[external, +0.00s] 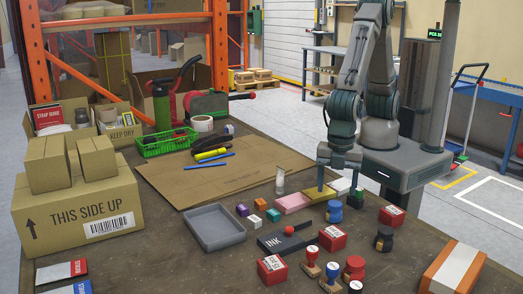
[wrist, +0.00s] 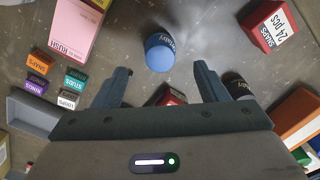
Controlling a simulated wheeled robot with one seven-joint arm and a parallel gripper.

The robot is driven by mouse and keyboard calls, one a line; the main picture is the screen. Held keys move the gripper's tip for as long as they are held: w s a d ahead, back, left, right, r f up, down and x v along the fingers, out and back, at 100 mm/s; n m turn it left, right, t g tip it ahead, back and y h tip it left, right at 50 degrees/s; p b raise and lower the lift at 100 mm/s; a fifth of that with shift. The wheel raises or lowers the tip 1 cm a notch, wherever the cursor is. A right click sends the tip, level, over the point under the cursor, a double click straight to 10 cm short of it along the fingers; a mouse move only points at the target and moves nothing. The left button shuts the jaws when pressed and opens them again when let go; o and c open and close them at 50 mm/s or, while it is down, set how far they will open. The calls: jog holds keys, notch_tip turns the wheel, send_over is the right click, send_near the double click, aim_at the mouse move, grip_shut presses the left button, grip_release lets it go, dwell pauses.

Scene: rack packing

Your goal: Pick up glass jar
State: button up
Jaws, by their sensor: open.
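The glass jar (external: 280,181) is a small clear, upright cylinder. In the external view it stands by the right edge of the flat cardboard, to the left of my gripper. I cannot make it out in the wrist view. My gripper (external: 338,184) points down over the table, to the right of the jar and apart from it. In the wrist view my gripper (wrist: 163,70) has its two fingers wide apart with nothing held. A blue-capped bottle (wrist: 160,53) shows between and beyond the fingertips.
The grey tray (external: 215,243), several small boxes, red boxes and stampers crowd the front. The flat cardboard (external: 215,177) is mostly clear.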

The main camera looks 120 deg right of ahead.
aim_at(335, 203)
jog(key=shift+f+p, duration=0.5)
jog(key=shift+f, duration=3.1)
jog(key=c, duration=1.2)
